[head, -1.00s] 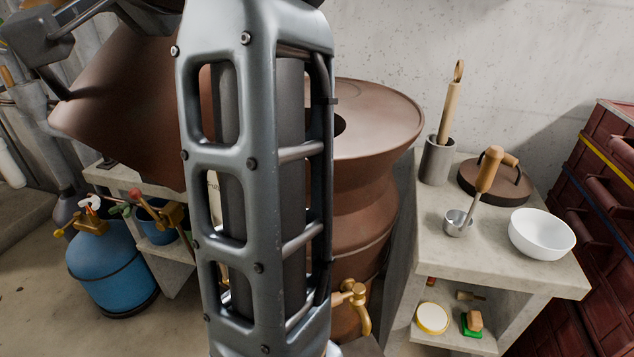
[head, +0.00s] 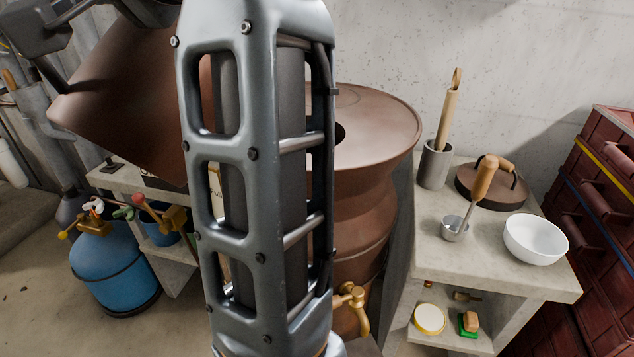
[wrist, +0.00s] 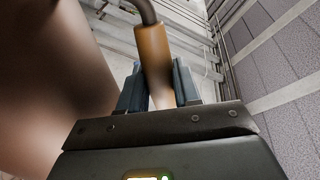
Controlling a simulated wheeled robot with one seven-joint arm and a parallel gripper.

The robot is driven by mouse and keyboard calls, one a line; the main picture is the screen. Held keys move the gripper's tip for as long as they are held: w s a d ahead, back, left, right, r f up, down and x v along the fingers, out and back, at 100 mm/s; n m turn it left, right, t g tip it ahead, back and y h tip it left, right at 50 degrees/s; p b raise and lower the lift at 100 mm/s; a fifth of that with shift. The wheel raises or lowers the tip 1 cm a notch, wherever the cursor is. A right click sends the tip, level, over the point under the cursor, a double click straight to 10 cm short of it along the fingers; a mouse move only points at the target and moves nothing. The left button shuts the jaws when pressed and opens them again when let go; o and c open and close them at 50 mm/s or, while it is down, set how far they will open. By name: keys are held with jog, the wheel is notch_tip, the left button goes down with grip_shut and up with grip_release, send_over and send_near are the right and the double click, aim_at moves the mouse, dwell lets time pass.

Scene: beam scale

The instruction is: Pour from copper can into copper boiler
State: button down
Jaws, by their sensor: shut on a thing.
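The copper can (head: 125,95) is a large brown vessel at the upper left of the head view, tilted and held up off the floor. It also shows, blurred, along the left of the wrist view (wrist: 45,90). My gripper (wrist: 158,88) is shut on the can's wooden handle (wrist: 153,50). The copper boiler (head: 370,125) stands upright behind my arm, with a wide brown top, a dark opening partly hidden by my arm, and a brass tap (head: 352,305) low down. The can is left of the boiler in the picture. My arm hides the space between them, and no pouring liquid shows.
A concrete bench (head: 475,255) at right carries a grey pot (head: 434,165) with a wooden-handled tool, a dark lid (head: 492,187), a ladle (head: 454,229) and a white bowl (head: 535,239). Red drawers (head: 600,215) stand far right. A blue gas cylinder (head: 115,270) stands lower left.

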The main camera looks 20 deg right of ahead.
jog(key=shift+r+p, duration=1.6)
jog(key=shift+r, duration=0.5)
jog(key=n+p, duration=0.1)
jog(key=n, duration=0.4)
jog(key=shift+d+n, duration=0.1)
jog(key=shift+n, duration=0.3)
jog(key=n, duration=0.5)
jog(key=shift+p, duration=0.35)
